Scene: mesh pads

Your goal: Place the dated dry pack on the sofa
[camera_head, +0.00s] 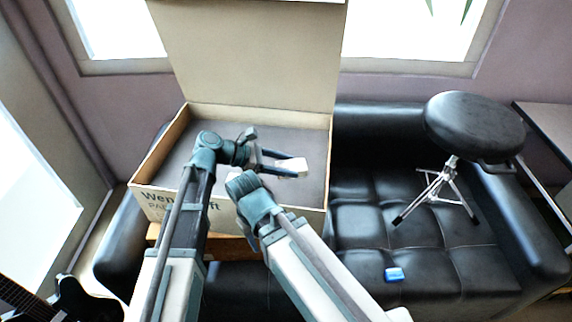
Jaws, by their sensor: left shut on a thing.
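My left gripper (286,169) reaches over the open cardboard box and is shut on a small white pack (293,165). The pack is above the box's inside, near its right side; any print on it is too small to read. The black leather sofa (357,225) extends to the right of the box, with bare seat cushions showing. A small blue and white pack (394,274) lies on the sofa seat near its front. My right arm comes up from the bottom, but its gripper is not visible.
The cardboard box (152,163) has a tall raised lid (250,55) and printed lettering in front. A black round stool (470,125) with chrome tripod legs stands on the sofa's right part. A guitar (75,302) is at the lower left. The middle seat cushions are clear.

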